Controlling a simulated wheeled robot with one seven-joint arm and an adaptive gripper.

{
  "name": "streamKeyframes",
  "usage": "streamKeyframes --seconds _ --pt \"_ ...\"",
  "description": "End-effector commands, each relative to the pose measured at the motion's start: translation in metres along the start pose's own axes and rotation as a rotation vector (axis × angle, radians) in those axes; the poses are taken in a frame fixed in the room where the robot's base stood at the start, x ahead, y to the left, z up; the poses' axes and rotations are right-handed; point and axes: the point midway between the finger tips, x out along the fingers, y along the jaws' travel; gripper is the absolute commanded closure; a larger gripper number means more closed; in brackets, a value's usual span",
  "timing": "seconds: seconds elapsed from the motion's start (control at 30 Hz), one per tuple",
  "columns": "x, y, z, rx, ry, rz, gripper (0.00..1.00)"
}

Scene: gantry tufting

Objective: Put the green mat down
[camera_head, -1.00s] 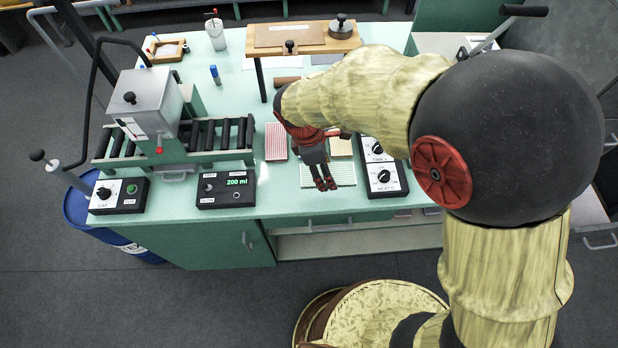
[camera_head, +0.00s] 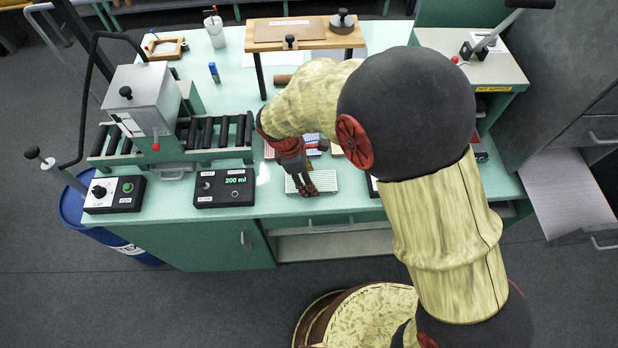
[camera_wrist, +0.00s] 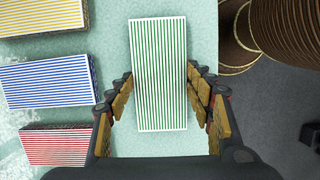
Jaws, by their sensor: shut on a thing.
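The green mat (camera_head: 326,182) is a pale rectangle with green stripes, near the front edge of the bench in the head view. In the wrist view the green mat (camera_wrist: 158,75) fills the middle, between the finger pads. My gripper (camera_head: 304,188) is shut on it; its fingers flank the mat's two long sides in the wrist view (camera_wrist: 160,95). The mat looks larger than the other mats there. I cannot tell whether it touches the bench top. My arm and wrist hide part of the bench behind it.
Yellow (camera_wrist: 42,14), blue (camera_wrist: 46,81) and red (camera_wrist: 56,146) striped mats lie in a row beside it. A raised wooden stand (camera_head: 305,34) is behind.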

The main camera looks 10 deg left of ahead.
Motion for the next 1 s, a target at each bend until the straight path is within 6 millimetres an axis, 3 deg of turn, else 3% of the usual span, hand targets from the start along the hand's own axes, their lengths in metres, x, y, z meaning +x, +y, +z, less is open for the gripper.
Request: streamKeyframes --seconds 0.17,0.2,0.5,0.83,1.0 --pt "0.003 0.0 -0.001 0.0 0.0 0.0 0.73" --pt "0.002 0.0 -0.001 0.0 0.0 0.0 0.45" --pt "0.002 0.0 -0.001 0.0 0.0 0.0 0.29" --pt "0.0 0.0 0.0 0.0 0.0 0.0 0.29" --pt "-0.02 0.001 0.0 -0.001 0.001 0.003 0.29"
